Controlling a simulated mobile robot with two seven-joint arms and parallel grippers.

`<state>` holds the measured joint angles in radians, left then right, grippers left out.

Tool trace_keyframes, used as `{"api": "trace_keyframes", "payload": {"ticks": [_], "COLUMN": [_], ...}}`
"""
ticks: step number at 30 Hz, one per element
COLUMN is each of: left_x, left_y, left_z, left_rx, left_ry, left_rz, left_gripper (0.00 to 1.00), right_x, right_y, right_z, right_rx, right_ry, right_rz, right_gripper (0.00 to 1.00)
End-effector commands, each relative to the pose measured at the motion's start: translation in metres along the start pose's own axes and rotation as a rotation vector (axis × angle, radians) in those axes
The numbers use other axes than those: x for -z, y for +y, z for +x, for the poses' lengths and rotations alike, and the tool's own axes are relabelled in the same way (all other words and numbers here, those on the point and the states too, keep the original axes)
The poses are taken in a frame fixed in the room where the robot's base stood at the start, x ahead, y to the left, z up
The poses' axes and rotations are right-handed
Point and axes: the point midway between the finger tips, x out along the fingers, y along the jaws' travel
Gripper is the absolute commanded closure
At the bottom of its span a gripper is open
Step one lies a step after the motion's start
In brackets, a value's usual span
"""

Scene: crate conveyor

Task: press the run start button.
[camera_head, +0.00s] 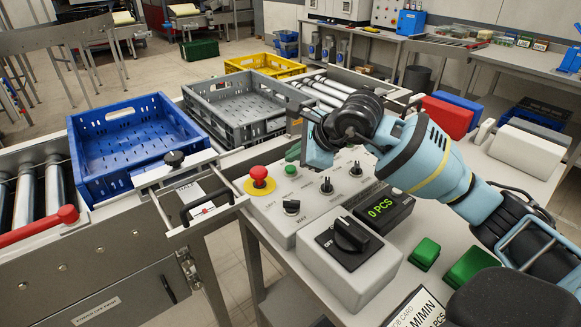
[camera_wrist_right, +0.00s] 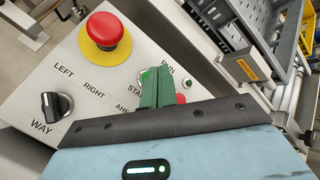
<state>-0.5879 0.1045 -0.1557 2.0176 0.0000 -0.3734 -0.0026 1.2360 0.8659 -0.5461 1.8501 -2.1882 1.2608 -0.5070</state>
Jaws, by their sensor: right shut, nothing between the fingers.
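The grey control panel (camera_head: 262,211) has a green button (camera_head: 291,170) near its far edge, beside the red emergency stop (camera_head: 259,174) on its yellow base. In the right wrist view, lettering that reads as RUN and STA... is partly covered by my fingers, and a bit of green (camera_wrist_right: 147,73) shows beside them. My right gripper (camera_head: 294,152) is shut and empty, its green fingertips low over the panel's far side. It also shows in the right wrist view (camera_wrist_right: 158,88). I cannot tell whether the fingertips touch the button. My left gripper is not in view.
Black knobs (camera_head: 291,207) stand on the panel close to the gripper. A box with a large rotary switch (camera_head: 350,235) and a 0 PCS display (camera_head: 382,209) are in front. Blue (camera_head: 134,143), grey (camera_head: 236,104) and yellow (camera_head: 265,65) crates stand beyond.

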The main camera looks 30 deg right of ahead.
Motion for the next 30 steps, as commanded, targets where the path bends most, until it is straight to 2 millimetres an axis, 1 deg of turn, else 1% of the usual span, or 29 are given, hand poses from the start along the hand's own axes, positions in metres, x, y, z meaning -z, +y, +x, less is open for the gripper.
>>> {"api": "trace_keyframes", "payload": {"ticks": [11, 30], "left_x": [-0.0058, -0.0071], "left_y": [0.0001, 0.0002], "left_z": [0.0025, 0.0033], "left_rx": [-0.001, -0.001], "left_ry": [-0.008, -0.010], "left_rz": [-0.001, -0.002], "left_gripper": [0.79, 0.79], "right_x": [0.0049, 0.0060], "right_y": [0.0046, 0.0058], "right_z": [0.0065, 0.0080], "right_rx": [0.000, 0.000], "right_ry": [0.001, 0.001], "right_rz": [0.000, 0.000], "right_gripper": [1.00, 1.00]}}
